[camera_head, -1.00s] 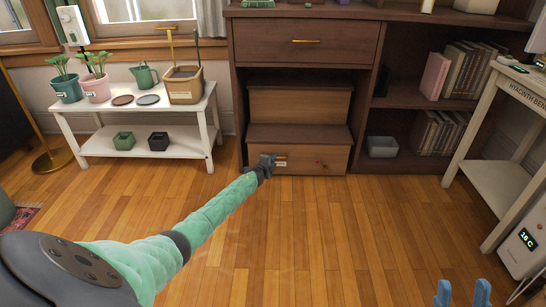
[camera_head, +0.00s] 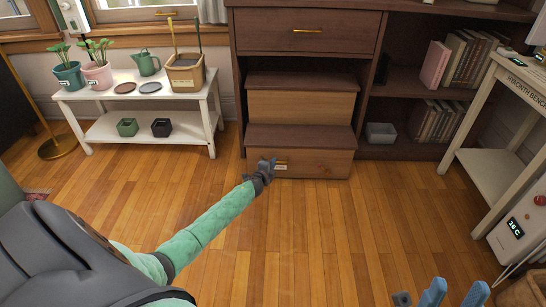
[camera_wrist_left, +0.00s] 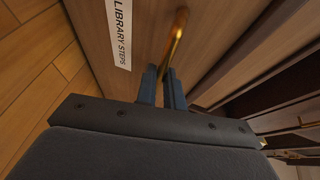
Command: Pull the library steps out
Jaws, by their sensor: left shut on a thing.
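The library steps (camera_head: 320,138) are wooden, with two dark treads and lighter risers. They stand in the lower opening of the dark brown cabinet, below its drawer, with the lower step towards me. My left gripper (camera_head: 268,168) is at the left of the front riser. In the left wrist view my left gripper (camera_wrist_left: 163,75) is shut on the brass handle (camera_wrist_left: 176,40), beside the "LIBRARY STEPS" label (camera_wrist_left: 120,32). My right gripper (camera_head: 450,294) shows at the bottom right edge, its two blue fingers apart with nothing between them.
A white plant bench (camera_head: 150,126) stands to the left with pots and a watering can. A pale side table (camera_head: 492,110) stands to the right, with a white heater-like unit (camera_head: 510,228) near it. The wooden floor (camera_head: 330,235) before the steps is clear.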

